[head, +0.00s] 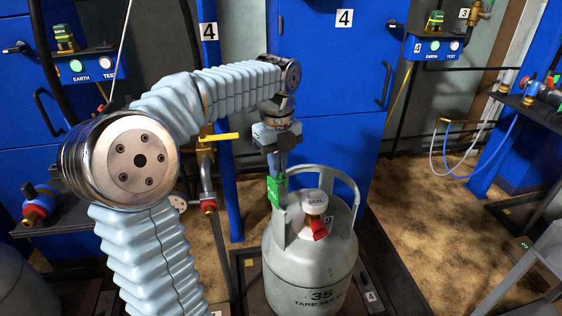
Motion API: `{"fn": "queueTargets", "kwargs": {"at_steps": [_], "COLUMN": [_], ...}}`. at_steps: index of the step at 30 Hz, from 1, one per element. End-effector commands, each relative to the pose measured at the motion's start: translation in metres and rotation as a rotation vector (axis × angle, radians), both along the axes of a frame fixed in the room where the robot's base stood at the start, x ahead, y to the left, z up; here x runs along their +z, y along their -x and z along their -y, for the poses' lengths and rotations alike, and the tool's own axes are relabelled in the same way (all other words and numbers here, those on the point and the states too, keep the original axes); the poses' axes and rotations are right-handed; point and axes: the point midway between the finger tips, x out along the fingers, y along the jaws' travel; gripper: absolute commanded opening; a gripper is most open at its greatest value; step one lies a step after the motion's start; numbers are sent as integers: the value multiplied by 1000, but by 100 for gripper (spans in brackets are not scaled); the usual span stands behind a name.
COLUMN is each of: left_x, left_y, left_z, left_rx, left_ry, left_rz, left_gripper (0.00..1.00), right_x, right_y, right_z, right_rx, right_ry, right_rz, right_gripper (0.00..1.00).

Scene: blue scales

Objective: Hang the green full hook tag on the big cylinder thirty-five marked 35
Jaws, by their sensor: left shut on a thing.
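The big cylinder (310,272) is grey and stands upright in the lower middle of the head view, marked 35 on its front. It has a collar handle (345,183) around its top and a valve with a white cap lettered SEAL (314,201) and a red part below it. My left gripper (277,176) points down just above the left side of the collar. It is shut on the green tag (277,191), which hangs upright at the collar's left upright. I cannot tell whether the tag's hook is around the collar. My right gripper is not in view.
The cylinder stands on a dark scale platform (386,262). A blue cabinet (335,140) marked 4 stands behind, with a yellow-handled valve pipe (219,137) left of the gripper. A grey frame (525,265) is at the lower right. Brown floor (425,205) lies clear between.

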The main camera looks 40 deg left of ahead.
Motion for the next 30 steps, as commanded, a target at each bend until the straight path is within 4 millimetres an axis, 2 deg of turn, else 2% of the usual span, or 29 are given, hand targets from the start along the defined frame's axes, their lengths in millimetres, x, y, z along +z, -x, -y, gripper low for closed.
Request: {"fn": "queueTargets", "kwargs": {"at_steps": [8,21,30], "left_x": [2,-40,-45], "left_y": [0,0,-1], "left_z": [-1,-1,-1], "left_rx": [1,1,1], "left_ry": [1,2,2], "left_rz": [-3,-2,-1], "left_gripper": [0,0,0], "right_x": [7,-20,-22], "right_y": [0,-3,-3], "right_z": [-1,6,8], "right_rx": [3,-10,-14], "right_ry": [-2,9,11], "right_rz": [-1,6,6], "right_gripper": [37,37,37]}}
